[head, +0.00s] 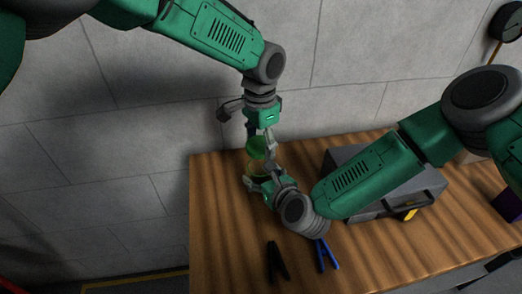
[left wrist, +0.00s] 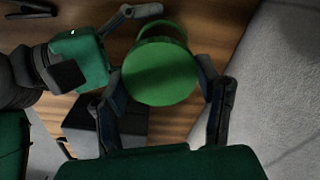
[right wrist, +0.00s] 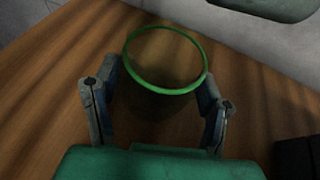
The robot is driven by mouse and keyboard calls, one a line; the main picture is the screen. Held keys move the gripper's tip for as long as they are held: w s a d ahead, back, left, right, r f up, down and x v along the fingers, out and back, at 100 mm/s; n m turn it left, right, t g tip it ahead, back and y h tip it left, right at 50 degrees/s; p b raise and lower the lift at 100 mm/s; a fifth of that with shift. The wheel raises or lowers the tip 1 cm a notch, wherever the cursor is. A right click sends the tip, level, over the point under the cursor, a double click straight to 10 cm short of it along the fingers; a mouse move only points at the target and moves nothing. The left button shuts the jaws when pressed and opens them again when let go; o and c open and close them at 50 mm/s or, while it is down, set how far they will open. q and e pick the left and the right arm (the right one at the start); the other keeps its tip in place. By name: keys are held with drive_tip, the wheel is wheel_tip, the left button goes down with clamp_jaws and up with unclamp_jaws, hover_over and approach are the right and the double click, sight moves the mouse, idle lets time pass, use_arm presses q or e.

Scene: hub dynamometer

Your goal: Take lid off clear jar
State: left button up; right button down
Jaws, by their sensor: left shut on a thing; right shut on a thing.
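The green lid (head: 257,143) is held by my left gripper (head: 260,137) above the jar. In the left wrist view the round lid (left wrist: 160,72) sits between both fingers of my left gripper (left wrist: 160,100). The clear jar (head: 256,167) is below the lid, near the table's back left. In the right wrist view the jar's green rim (right wrist: 131,72) rings an open mouth with no lid on it. My right gripper (right wrist: 157,105) is shut on the jar's body, one finger on each side. The fingers' contact with the jar is partly hidden.
A grey case (head: 360,160) stands right of the jar, behind my right arm, with a yellow item (head: 408,214) at its front. Black pliers (head: 276,262) and blue pliers (head: 326,255) lie at the front. A purple box (head: 508,204) is far right. The wall is close behind.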

drive_tip(key=shift+c, duration=1.3)
unclamp_jaws()
